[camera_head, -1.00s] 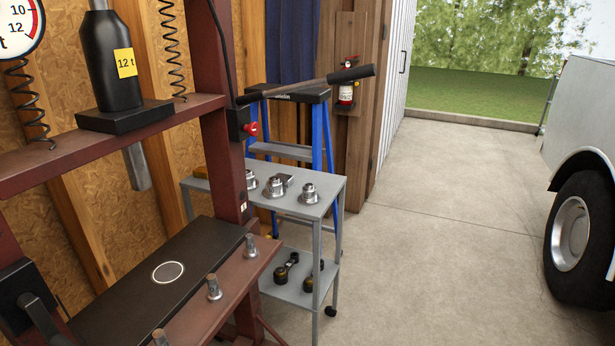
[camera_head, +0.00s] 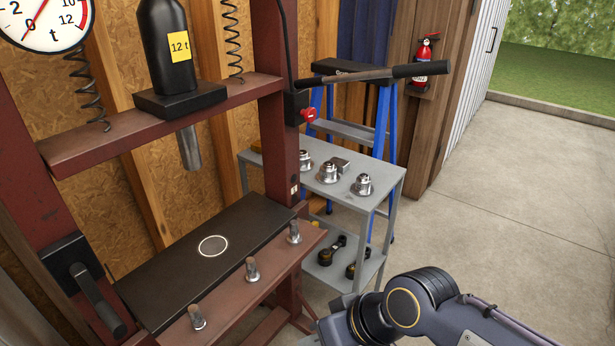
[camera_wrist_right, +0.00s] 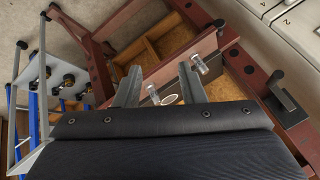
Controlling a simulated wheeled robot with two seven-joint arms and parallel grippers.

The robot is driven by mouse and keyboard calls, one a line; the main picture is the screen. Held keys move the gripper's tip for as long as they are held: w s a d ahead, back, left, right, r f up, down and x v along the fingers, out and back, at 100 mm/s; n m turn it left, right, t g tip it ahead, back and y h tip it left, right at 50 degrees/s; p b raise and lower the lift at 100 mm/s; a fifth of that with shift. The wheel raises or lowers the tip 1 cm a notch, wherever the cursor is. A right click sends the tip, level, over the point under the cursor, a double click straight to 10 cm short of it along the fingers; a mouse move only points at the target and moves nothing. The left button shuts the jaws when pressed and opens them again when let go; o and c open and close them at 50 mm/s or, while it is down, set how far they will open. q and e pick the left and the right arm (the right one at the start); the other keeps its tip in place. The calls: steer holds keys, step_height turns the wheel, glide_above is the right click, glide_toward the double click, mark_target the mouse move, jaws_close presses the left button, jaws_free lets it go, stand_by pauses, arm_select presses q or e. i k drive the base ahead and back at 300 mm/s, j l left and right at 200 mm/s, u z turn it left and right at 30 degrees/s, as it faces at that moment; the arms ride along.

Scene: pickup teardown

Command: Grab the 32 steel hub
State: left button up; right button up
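Steel hubs stand on the top shelf of a grey cart (camera_head: 390,177) in the head view: a left hub (camera_head: 304,160), a middle hub (camera_head: 327,173) and a right hub (camera_head: 363,185). Any size marking is too small to read, so I cannot tell which is the 32. My right gripper (camera_wrist_right: 160,83) is open and empty in the right wrist view, its fingers apart with the press behind them. The cart (camera_wrist_right: 42,72) shows at the left there, apart from the fingers. In the head view only my right arm shows, at lower right. My left gripper is out of view.
A red press frame (camera_head: 283,140) with a black plate (camera_head: 180,262) and upright pins stands left of the cart. Its long handle (camera_head: 370,75) reaches over toward a blue stepladder (camera_head: 382,125). Dark parts (camera_head: 330,250) lie on the lower shelf. Open concrete floor lies right.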

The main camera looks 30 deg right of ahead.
mark_target(363, 190)
steer(key=l+u, duration=0.35)
steer(key=l, duration=0.2)
steer(key=l+u, duration=0.3)
steer(key=l, duration=0.3)
steer(key=l+u, duration=0.35)
steer(key=l, duration=0.2)
